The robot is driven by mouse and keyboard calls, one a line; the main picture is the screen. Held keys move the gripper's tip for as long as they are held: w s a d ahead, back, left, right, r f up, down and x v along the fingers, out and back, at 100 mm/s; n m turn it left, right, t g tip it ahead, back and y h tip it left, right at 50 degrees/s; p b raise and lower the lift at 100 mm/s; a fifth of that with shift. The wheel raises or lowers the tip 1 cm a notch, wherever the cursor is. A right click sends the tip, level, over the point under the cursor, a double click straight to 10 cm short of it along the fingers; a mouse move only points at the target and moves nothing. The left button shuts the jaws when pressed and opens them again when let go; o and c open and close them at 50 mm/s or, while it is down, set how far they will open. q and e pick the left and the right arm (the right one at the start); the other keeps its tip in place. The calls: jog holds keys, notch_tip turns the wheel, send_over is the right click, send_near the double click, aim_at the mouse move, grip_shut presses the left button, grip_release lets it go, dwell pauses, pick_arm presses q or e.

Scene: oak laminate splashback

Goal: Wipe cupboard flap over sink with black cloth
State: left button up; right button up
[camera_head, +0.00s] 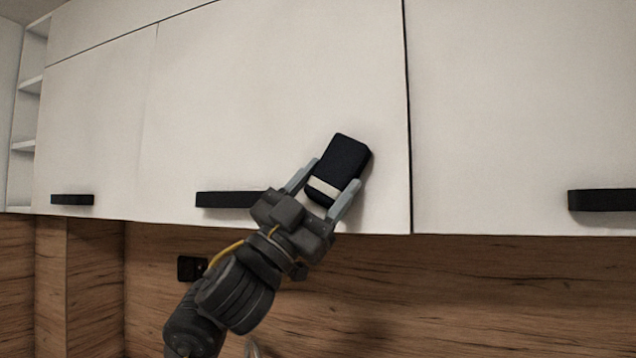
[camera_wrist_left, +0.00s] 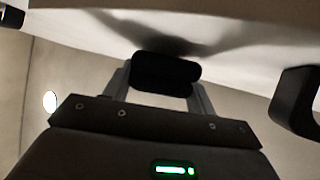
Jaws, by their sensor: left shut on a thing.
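The black cloth (camera_head: 342,162) is a dark folded block with a pale band. My left gripper (camera_head: 325,182) is shut on it, a finger on each side. It is tilted, with its far end up against the white cupboard flap (camera_head: 270,90), near the flap's lower right part. In the left wrist view the cloth (camera_wrist_left: 165,72) sits between the fingers (camera_wrist_left: 160,90) close under the pale flap surface (camera_wrist_left: 240,35), with a dark shadow beside it. I cannot tell if it fully touches. The sink is not in view. My right gripper is not in view.
The flap has a black handle (camera_head: 226,199) just left of my gripper. Other white cupboard doors (camera_head: 520,100) with black handles (camera_head: 602,200) flank it. A wooden splashback (camera_head: 430,290) with a black socket (camera_head: 192,268) lies below. Open shelves (camera_head: 28,118) stand at far left.

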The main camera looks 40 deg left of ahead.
pick_arm(q)
jog(key=shift+w+d, duration=0.4)
jog(key=shift+d, duration=0.5)
jog(key=shift+w+d, duration=0.35)
jog(key=shift+d, duration=0.5)
jog(key=shift+a, duration=0.1)
jog(key=shift+a, duration=0.15)
jog(key=shift+s+a+p, duration=0.15)
jog(key=shift+a+p, duration=0.25)
jog(key=shift+a, duration=0.2)
jog(key=shift+s+a, duration=0.2)
jog(key=shift+a, duration=0.35)
jog(key=shift+s+a, duration=0.2)
jog(key=shift+a, duration=0.3)
